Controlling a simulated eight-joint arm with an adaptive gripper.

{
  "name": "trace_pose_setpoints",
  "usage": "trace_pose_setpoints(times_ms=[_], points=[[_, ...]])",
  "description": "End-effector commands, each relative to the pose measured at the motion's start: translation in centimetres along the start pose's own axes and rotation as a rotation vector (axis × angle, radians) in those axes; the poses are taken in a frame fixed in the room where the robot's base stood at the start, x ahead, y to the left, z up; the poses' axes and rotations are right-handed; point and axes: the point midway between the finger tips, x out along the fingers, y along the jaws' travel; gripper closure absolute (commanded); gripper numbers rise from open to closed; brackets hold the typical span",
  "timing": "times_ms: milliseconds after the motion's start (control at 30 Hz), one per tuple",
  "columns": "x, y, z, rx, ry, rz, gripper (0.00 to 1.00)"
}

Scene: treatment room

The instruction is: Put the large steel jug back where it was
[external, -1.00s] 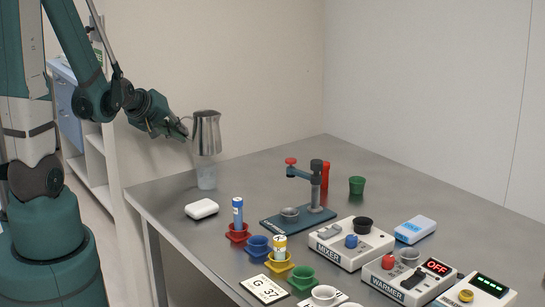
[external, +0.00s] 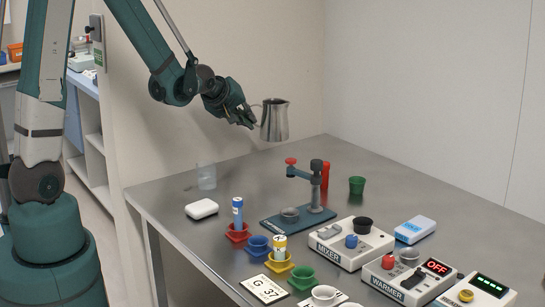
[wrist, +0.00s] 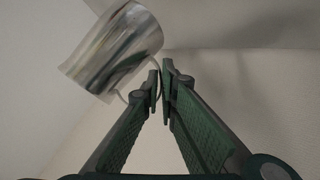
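The large steel jug (external: 274,120) is held in the air above the far part of the steel table, roughly upright, with its handle toward my gripper. My gripper (external: 251,122) is to its left, with its fingertips at the handle. In the wrist view the jug (wrist: 118,50) is at the upper left, and the fingers of my gripper (wrist: 161,92) are nearly together on its thin handle. A clear cup (external: 206,177) stands on the table at the far left, apart from the jug.
On the steel table (external: 180,246) stand a white rounded case (external: 201,209), a blue press stand (external: 298,219), a green cup (external: 357,185), a mixer (external: 351,245) and a warmer (external: 405,278). The back of the table below the jug is clear.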

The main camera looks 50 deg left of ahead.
Motion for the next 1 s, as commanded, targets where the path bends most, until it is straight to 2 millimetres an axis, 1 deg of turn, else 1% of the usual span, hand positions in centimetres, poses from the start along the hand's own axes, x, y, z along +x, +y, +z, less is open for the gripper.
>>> trace_pose_setpoints(times_ms=[33,200,300,400,600,1000], points=[[0.7,1.3,0.3,0.003,-0.002,0.002,1.0],[2.4,4.5,1.2,0.002,-0.001,0.002,1.0],[3.2,6.0,1.5,0.002,-0.001,0.002,1.0],[3.6,6.9,1.8,0.001,-0.001,0.002,1.0],[3.9,7.5,2.0,0.0,0.0,0.001,1.0],[4.1,7.3,2.2,0.0,0.0,0.001,1.0]])
